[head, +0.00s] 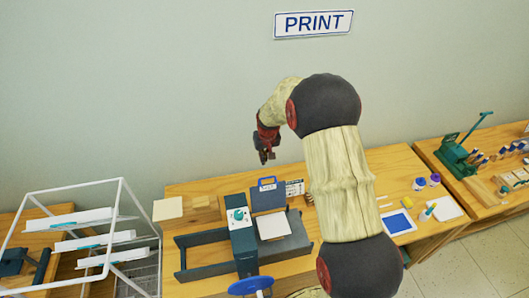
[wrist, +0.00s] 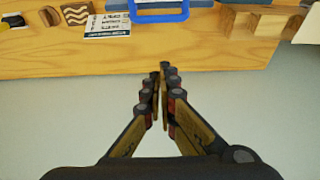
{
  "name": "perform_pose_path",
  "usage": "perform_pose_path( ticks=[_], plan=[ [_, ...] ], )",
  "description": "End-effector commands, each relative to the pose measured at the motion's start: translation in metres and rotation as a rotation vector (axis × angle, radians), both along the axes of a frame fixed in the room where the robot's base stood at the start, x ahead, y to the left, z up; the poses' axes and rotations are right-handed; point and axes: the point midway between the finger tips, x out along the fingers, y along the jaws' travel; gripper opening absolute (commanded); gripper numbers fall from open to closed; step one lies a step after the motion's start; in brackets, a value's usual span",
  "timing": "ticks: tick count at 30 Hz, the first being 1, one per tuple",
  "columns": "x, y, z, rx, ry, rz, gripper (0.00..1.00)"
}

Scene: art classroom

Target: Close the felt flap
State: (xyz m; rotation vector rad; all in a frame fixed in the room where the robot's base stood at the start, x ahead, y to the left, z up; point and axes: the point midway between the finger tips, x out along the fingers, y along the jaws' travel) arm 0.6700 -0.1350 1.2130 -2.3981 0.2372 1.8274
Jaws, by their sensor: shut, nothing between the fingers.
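The felt flap (head: 267,200) is a dark blue-grey panel on the press (head: 293,241) in the head view. It appears raised, standing behind a white sheet (head: 273,226) on the press bed. A bright blue handle (head: 267,184) is at its top edge; the handle also shows at the top of the wrist view (wrist: 158,15). My gripper (head: 266,156) is in the air above and behind the flap, near the wall, and touches nothing. In the wrist view my gripper (wrist: 163,70) is shut and empty, its fingertips together below the handle in the picture.
A white wire rack (head: 122,215) stands far left. The air around my gripper is clear.

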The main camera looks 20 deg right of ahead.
Motion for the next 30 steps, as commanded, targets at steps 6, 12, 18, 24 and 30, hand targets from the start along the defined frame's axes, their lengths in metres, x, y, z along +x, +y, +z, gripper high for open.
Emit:
perform_pose_path(
  ticks=[6,12,18,24,30],
  plan=[
    [0.008,-0.002,-0.034,0.001,0.003,-0.001,0.00],
    [-0.012,0.002,-0.034,0.001,0.002,-0.001,0.00],
    [-0.027,0.005,-0.034,0.000,0.001,-0.001,0.00],
    [-0.030,0.005,-0.034,0.000,0.000,0.000,0.00],
    [-0.030,0.005,-0.035,0.000,0.001,0.000,0.00]
  ],
)
